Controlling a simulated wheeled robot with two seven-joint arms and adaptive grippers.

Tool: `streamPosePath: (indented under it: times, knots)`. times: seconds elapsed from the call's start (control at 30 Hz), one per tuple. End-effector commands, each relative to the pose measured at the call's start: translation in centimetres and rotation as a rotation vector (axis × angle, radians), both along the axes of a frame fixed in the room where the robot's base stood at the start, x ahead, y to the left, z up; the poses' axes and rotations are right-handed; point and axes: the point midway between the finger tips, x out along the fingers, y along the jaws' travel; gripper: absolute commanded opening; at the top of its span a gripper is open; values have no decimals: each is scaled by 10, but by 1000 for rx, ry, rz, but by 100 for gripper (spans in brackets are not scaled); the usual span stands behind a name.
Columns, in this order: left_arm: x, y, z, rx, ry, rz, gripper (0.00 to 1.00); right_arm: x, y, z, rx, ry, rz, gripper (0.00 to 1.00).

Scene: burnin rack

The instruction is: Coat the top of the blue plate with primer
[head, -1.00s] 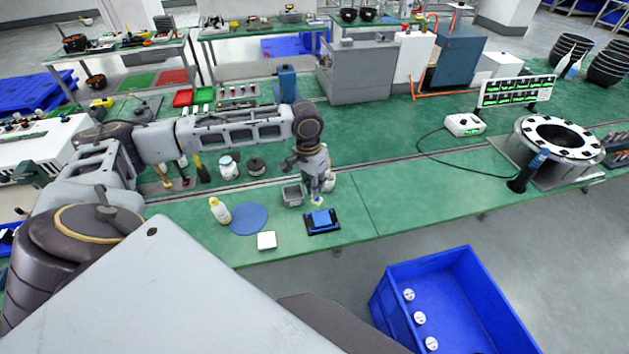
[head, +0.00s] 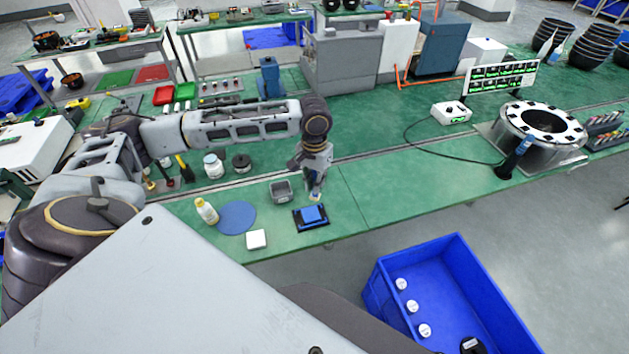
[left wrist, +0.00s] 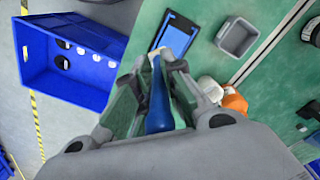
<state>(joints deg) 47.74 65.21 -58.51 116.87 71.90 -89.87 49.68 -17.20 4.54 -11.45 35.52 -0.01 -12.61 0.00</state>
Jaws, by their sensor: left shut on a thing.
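The blue plate (head: 312,214) lies in a black holder (head: 325,224) near the bench's front edge. It also shows in the left wrist view (left wrist: 176,38), partly hidden by my gripper and the brush. My left gripper (head: 317,181) is shut on a brush with a blue handle (left wrist: 158,105). The brush's pale tip (left wrist: 155,60) points down at the near side of the plate; I cannot tell whether it touches. The plate's visible top looks plain blue. My right gripper is not in view.
A grey square tray (head: 281,190) stands just left of the holder. The bench right of the holder is clear. A blue crate (head: 456,247) stands in front.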

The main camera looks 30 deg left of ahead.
Motion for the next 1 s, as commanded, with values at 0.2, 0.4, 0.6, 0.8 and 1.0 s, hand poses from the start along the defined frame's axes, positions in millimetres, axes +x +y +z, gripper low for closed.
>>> streamPosePath:
  times: [0.2,0.4,0.6,0.8,1.0]
  knots:
    - [0,0,0,9,5,3,0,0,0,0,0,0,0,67]
    - [0,0,0,9,5,3,0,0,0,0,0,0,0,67]
    - [0,0,-4,9,5,3,0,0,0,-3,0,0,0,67]
    - [0,0,-16,9,5,3,0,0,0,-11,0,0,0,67]
    - [0,0,-33,9,5,3,0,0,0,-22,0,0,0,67]
